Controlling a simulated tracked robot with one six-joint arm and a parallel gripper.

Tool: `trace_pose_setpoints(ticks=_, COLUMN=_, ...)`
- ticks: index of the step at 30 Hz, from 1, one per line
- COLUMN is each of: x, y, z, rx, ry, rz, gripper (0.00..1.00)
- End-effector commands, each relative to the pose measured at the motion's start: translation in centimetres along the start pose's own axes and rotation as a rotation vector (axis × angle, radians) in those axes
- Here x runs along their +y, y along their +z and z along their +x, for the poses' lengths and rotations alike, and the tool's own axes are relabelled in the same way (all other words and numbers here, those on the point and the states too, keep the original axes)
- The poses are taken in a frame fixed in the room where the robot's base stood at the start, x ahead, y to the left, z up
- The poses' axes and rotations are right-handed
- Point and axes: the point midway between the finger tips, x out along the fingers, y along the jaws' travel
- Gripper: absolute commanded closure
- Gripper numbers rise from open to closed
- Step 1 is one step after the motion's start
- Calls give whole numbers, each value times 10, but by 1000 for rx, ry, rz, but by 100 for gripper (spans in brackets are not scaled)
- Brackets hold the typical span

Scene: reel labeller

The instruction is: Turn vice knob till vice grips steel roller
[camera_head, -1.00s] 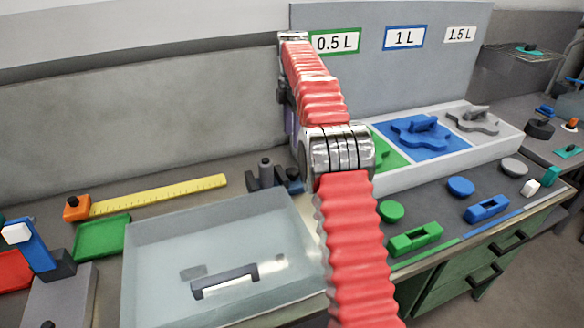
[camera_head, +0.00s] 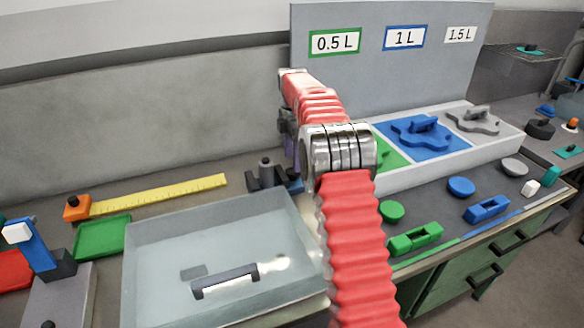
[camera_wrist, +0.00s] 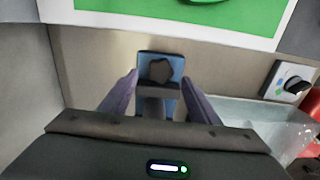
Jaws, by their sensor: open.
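The vice (camera_head: 256,183) is a small dark grey block with a blue end, left of my arm on the bench. A grey upright cylinder, seemingly the steel roller (camera_head: 265,165), stands between its jaws; I cannot tell whether they touch it. In the wrist view the dark lobed vice knob (camera_wrist: 160,70) shows against a blue plate. My gripper (camera_wrist: 160,80) is open, its two purple fingers on either side of the knob, with gaps visible. In the head view my arm hides most of the gripper. The roller is not recognisable in the wrist view.
A clear lidded tub (camera_head: 150,262) stands just in front of the vice. A white tray (camera_head: 508,130) with green, blue and grey sections lies right of my arm. A yellow ruler (camera_head: 160,194) lies at left. A black dial (camera_wrist: 292,82) shows at right in the wrist view.

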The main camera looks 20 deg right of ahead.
Motion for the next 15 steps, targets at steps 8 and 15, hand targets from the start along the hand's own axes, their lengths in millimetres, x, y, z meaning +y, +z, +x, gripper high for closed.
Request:
trace_pose_setpoints(ticks=8, x=0, y=0, z=36, rx=0, ry=-1, rz=1, gripper=44)
trace_pose_setpoints(ticks=15, x=0, y=0, z=43, rx=0, ry=0, rz=1, gripper=44)
